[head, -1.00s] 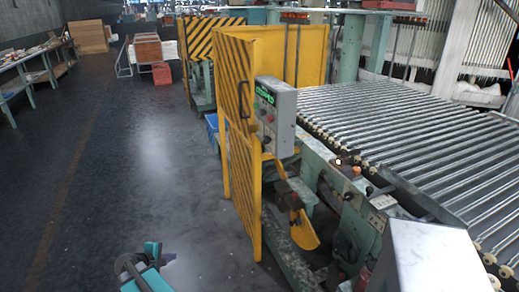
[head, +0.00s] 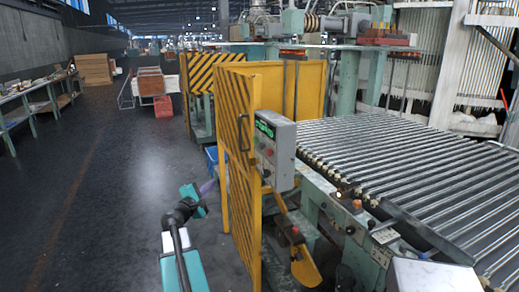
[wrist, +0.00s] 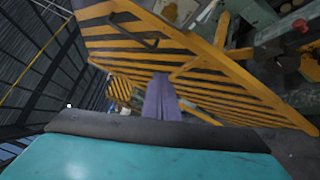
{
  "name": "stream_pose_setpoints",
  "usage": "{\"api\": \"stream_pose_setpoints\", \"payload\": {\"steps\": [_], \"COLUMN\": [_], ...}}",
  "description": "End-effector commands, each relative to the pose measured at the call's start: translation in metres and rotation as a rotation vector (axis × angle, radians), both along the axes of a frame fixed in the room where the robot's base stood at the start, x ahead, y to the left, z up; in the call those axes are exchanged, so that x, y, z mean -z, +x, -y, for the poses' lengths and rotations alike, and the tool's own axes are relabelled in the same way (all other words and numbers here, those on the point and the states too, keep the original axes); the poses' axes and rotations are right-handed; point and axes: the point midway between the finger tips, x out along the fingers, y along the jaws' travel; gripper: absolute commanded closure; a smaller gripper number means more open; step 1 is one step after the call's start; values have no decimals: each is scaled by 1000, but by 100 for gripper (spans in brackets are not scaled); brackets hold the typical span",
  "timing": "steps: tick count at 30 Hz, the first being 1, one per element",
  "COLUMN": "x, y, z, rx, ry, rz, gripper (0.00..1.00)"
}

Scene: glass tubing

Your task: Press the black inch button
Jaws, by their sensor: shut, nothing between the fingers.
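A grey control box (head: 274,150) is mounted on the yellow guard. It has a green display (head: 265,128) at the top and small buttons and knobs below, some of them red. The buttons are too small in the head view for me to tell which is the black inch button. My gripper (head: 209,186), a small purple shape at the end of my teal and black arm, is left of and below the box, apart from it. In the wrist view my gripper (wrist: 162,88) is shut and empty, in front of the striped guard.
The yellow guard (head: 240,195) with black stripes stands close to the right of my gripper. A roller conveyor (head: 410,155) fills the right side. An orange paddle-like part (head: 305,268) hangs low beside the machine. The dark floor (head: 110,200) on the left is open.

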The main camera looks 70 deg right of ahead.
Motion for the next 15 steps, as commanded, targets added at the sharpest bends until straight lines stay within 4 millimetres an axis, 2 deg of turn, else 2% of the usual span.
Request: {"api": "stream_pose_setpoints", "payload": {"steps": [1, 6, 10, 15], "x": [-20, -78, -108, -124], "y": [-11, -41, -58, -67], "z": [11, 35, 45, 50], "rx": [10, 34, 49, 58], "ry": [-36, -142, -194, -223], "rz": [-21, -108, -157, -188], "gripper": [100, 100, 100, 100]}}
